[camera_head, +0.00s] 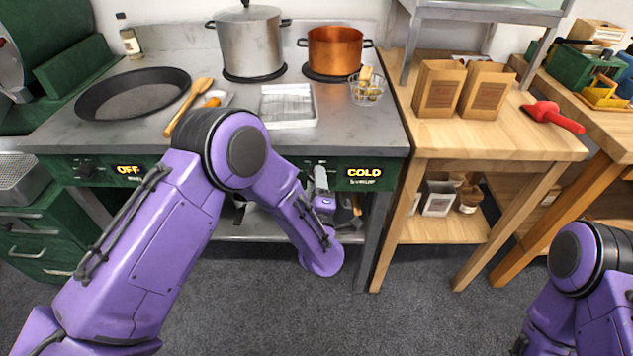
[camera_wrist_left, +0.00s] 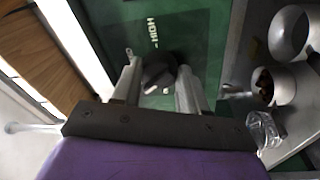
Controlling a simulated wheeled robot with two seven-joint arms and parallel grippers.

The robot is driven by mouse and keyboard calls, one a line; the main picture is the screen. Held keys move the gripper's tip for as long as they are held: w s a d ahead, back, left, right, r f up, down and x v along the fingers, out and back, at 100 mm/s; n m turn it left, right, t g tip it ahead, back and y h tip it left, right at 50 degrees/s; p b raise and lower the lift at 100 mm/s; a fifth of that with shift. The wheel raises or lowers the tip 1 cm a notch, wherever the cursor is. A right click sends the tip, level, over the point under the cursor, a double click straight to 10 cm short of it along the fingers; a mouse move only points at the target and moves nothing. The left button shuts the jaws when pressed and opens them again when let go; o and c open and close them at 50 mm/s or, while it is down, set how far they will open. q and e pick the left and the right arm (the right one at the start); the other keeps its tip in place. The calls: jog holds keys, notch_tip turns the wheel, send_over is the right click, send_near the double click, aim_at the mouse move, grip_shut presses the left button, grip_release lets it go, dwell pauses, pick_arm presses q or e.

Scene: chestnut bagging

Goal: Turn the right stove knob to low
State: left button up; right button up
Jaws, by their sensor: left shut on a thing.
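The right stove knob (camera_wrist_left: 158,72) is a dark round knob on the green front panel (camera_wrist_left: 205,30), seen in the wrist view. My left gripper (camera_wrist_left: 158,80) is shut on it, one finger at each side. The word HIGH and small marks show on the panel by the knob. In the head view my left gripper (camera_head: 319,180) is at the stove front and hides most of the knob. The right display (camera_head: 364,173) reads COLD. The left display (camera_head: 128,169) reads OFF, with its own dark knob (camera_head: 86,171) beside it. My right gripper is out of view.
On the stove top stand a steel pot (camera_head: 248,45), a copper pot (camera_head: 334,50), a black pan (camera_head: 133,94), a wooden spoon (camera_head: 187,108), a rack tray (camera_head: 289,105) and a wire basket (camera_head: 367,90). A wooden table (camera_head: 480,143) with paper bags (camera_head: 438,88) stands to the right.

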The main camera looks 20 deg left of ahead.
pick_arm(q)
jog(key=shift+m, duration=0.6)
jog(key=shift+f, duration=0.1)
jog(key=o, duration=1.1)
jog(key=shift+c, duration=0.2)
jog(key=v, duration=1)
jog(key=shift+s+b, duration=0.35)
jog(key=shift+b, duration=0.1)
jog(key=shift+d, duration=0.1)
